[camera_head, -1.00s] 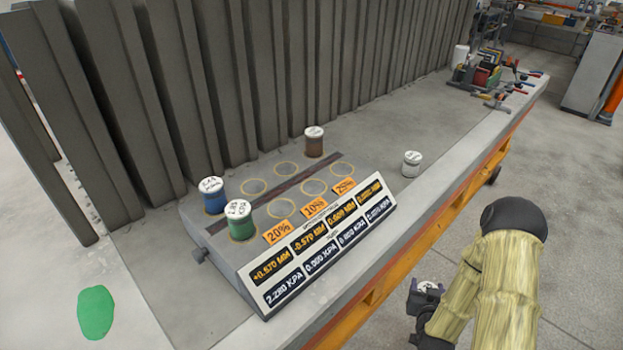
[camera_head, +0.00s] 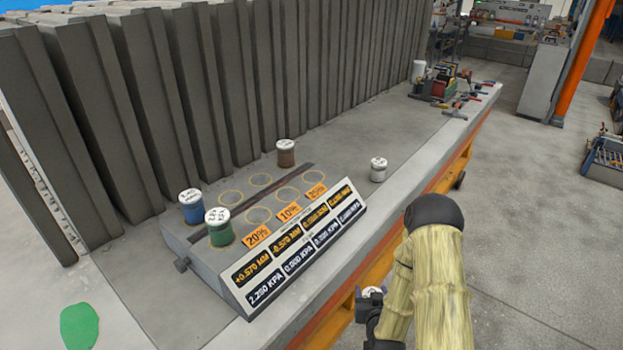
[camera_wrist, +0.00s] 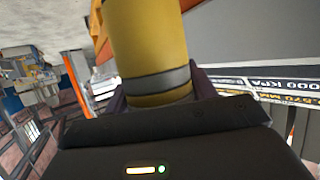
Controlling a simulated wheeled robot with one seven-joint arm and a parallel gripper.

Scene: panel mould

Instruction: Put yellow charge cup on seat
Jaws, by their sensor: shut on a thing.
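The yellow charge cup (camera_wrist: 152,50), with a grey band, fills the upper middle of the wrist view. My gripper (camera_wrist: 155,100) is shut on it. In the head view my gripper (camera_head: 370,300) is low beside the bench's front edge, partly hidden by my arm; only the cup's pale top (camera_head: 372,292) shows there. The seat block (camera_head: 215,262) on the bench has two rows of ringed round seats. A blue cup (camera_head: 193,208) and a green cup (camera_head: 219,228) stand at its left end. A brown cup (camera_head: 286,156) stands at its far end. Several ringed seats, such as one (camera_head: 259,215), are empty.
A white-grey cup (camera_head: 378,170) stands on the bench right of the block. The sloped display panel (camera_head: 295,245) faces the front edge. Grey upright panels (camera_head: 230,90) line the back. Tools and boxes (camera_head: 440,85) occupy the far end. Bench between is clear.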

